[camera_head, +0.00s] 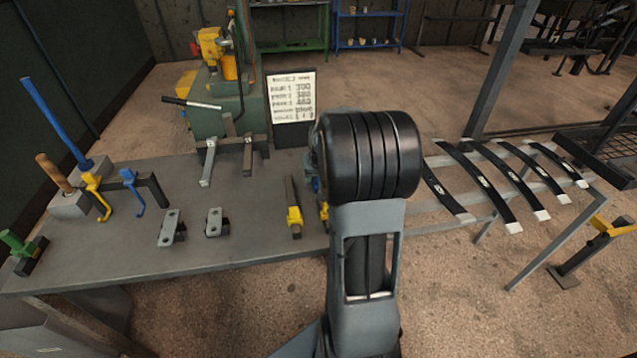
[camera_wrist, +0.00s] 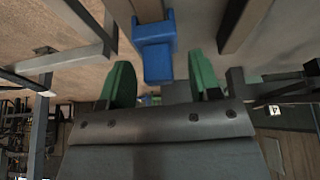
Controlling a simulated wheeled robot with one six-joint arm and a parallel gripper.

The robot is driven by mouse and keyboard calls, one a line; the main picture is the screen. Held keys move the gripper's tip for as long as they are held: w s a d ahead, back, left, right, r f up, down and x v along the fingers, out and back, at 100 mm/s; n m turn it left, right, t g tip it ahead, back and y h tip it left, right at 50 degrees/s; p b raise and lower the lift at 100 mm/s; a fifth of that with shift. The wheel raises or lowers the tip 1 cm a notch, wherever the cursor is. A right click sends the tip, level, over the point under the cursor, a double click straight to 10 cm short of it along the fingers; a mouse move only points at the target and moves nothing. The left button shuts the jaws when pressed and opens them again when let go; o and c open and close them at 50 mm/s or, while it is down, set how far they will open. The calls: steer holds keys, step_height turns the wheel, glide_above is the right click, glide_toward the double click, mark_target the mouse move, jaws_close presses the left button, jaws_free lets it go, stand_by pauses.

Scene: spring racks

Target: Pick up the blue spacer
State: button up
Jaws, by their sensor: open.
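The blue spacer (camera_wrist: 154,45) is a blue block fitted around or against a brown bar at the top middle of the wrist view. My gripper (camera_wrist: 160,75) has two green fingers standing apart, one on each side of the spacer's near end. The fingers look open, and I cannot tell whether either touches the spacer. In the head view my arm hides the gripper. A small patch of blue (camera_head: 316,184) shows at the arm's left edge there, likely the spacer. A smaller blue bit (camera_wrist: 150,99) shows lower between the fingers.
On the grey bench (camera_head: 130,240), a yellow-ended bar (camera_head: 294,215) lies left of my arm. Black leaf springs (camera_head: 485,185) lie on a rack at right. A price board (camera_head: 292,98) stands behind.

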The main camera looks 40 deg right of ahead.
steer(key=c, duration=0.8)
steer(key=shift+c, duration=0.2)
